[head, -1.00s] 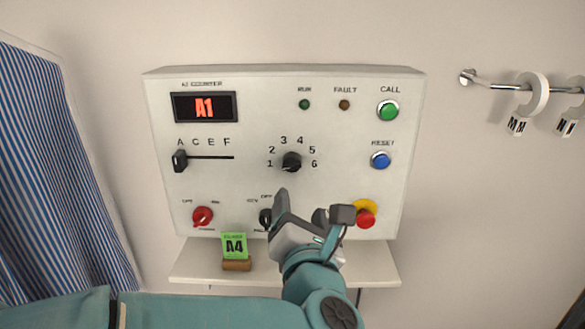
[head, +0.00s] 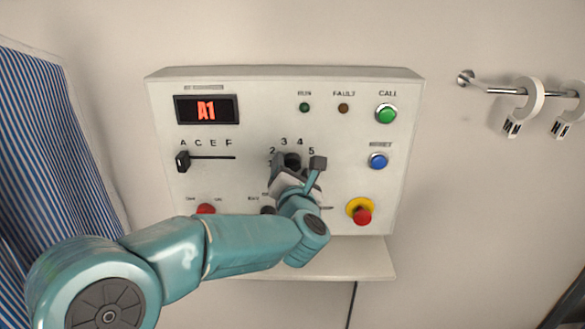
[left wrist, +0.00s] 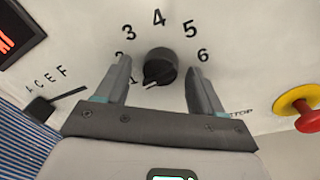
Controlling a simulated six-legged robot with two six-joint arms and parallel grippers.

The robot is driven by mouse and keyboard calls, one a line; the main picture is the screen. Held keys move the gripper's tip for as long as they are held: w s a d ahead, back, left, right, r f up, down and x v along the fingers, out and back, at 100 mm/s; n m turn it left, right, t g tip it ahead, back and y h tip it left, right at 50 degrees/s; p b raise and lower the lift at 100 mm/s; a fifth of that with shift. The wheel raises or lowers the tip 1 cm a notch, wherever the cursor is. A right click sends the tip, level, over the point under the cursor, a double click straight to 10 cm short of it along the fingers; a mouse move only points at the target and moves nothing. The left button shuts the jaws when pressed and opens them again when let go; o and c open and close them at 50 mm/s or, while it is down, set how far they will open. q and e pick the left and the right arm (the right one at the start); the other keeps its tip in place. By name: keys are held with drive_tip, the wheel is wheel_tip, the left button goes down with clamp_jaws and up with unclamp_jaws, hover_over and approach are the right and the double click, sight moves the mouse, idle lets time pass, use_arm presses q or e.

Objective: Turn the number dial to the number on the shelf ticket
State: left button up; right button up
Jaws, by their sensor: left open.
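The black number dial (head: 292,160) sits on the white panel, with numbers 1 to 6 around it. In the left wrist view the dial (left wrist: 160,68) has its white mark at the lower left, toward the 1. My left gripper (head: 296,166) is open in front of the dial. In the left wrist view its two fingers (left wrist: 159,88) stand on either side of the dial, apart from it. The shelf ticket is hidden behind my left arm in the head view. My right gripper is not in view.
The panel has a letter slider (head: 182,161) at A, a green CALL button (head: 386,113), a blue RESET button (head: 378,161) and a red stop button (head: 361,213) on yellow. A white shelf (head: 350,262) is below. A striped curtain (head: 60,170) hangs left; a rail (head: 500,90) is right.

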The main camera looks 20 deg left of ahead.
use_arm(q)
drive_tip(key=shift+d, duration=0.15)
drive_tip(key=c, duration=1.1)
drive_tip(key=shift+o, duration=0.2)
